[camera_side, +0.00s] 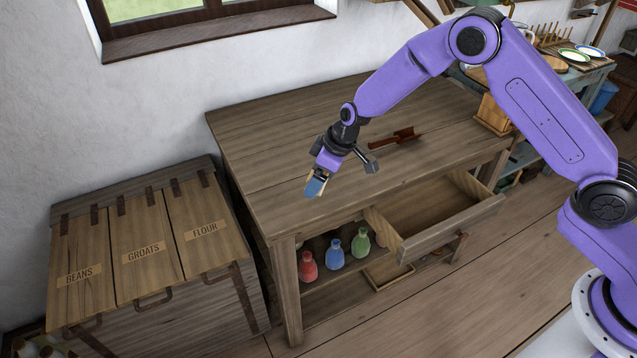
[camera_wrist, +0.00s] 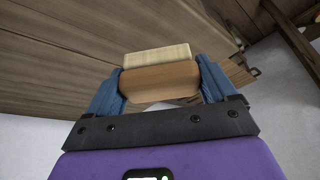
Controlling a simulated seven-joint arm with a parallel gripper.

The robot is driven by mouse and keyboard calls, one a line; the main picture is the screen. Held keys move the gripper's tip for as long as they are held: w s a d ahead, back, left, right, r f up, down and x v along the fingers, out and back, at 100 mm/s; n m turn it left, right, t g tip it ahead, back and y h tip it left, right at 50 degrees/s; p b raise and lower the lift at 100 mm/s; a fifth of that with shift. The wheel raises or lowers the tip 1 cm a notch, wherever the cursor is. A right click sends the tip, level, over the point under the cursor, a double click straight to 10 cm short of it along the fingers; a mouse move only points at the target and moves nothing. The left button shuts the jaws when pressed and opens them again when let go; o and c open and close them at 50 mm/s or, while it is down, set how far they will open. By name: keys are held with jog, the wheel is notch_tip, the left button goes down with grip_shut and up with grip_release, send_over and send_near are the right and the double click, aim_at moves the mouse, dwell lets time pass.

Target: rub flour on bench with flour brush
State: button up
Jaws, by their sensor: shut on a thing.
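My gripper (camera_side: 315,188) is above the front left part of the wooden bench (camera_side: 290,115). In the wrist view, its blue fingers (camera_wrist: 160,92) are shut on the flour brush (camera_wrist: 160,78), gripping its brown wooden block from both sides. A pale, bristle-like strip (camera_wrist: 157,56) shows beyond the block. In the side view the fingers mostly hide the brush. I cannot tell whether the brush touches the bench top. I cannot make out flour on the bench.
A reddish-brown tool (camera_side: 397,138) lies on the bench. A drawer (camera_side: 440,215) stands open at the front. Red (camera_side: 308,267), blue (camera_side: 333,255) and green (camera_side: 360,242) bottles stand on the shelf below. A lidded chest (camera_side: 150,240) labelled beans, groats and flour stands left.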

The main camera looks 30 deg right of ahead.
jog(key=shift+r, duration=1.05)
